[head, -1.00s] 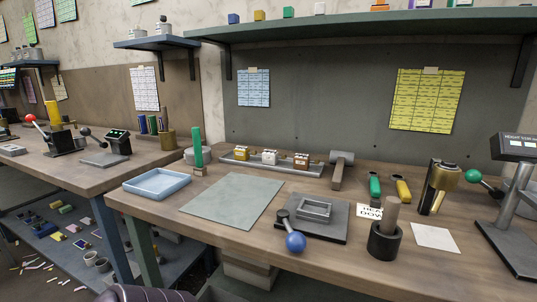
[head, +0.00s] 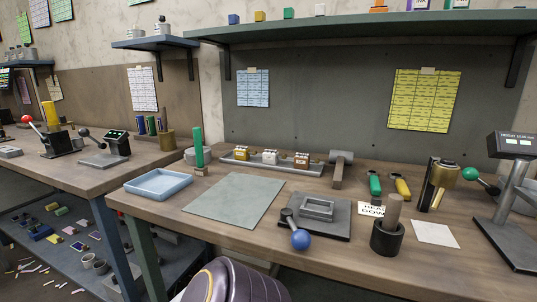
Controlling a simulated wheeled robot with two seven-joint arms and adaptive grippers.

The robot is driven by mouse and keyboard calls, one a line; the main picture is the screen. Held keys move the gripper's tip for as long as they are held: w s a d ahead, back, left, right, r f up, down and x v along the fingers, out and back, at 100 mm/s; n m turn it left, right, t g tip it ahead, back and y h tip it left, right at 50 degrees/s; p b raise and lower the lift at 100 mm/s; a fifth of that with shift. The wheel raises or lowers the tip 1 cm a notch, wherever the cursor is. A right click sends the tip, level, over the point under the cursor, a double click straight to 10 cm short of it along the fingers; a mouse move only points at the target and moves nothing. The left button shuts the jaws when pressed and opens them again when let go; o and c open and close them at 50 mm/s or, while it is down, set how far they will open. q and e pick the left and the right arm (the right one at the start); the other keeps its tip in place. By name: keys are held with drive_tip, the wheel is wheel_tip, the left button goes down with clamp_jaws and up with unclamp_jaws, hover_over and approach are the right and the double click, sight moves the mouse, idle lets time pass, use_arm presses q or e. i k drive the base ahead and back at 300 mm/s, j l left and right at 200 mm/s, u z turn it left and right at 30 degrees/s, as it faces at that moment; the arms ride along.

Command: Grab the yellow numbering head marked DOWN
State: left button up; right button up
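A yellow-topped block (head: 241,153) sits at the left of a grey tray (head: 228,161), beside a white-topped block (head: 270,157) and a brown-topped block (head: 302,160). A yellow-handled piece (head: 402,188) lies at the right, next to a green-handled piece (head: 375,186). I cannot read a DOWN mark on any yellow piece. A white card (head: 370,209) carries bold lettering that seems to include DOWN, partly hidden by a dark cup. Neither gripper is in view.
A press with a blue ball knob (head: 301,240) stands near the bench front. The dark cup (head: 387,240) holds a wooden post. A brass-and-black stamp (head: 436,186) and a display stand (head: 507,212) are at right. The grey-green mat (head: 235,201) is bare.

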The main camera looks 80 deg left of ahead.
sight(241, 153)
drive_tip(key=k+j+z, duration=0.1)
drive_tip(key=z, duration=0.95)
drive_tip(key=k+z, duration=0.2)
drive_tip(key=z, duration=0.2)
drive_tip(key=k+z, duration=0.15)
drive_tip(key=z, duration=0.2)
drive_tip(key=k+u, duration=0.1)
drive_tip(key=u, duration=0.35)
drive_tip(key=k+j+u, duration=0.1)
drive_tip(key=u, duration=0.3)
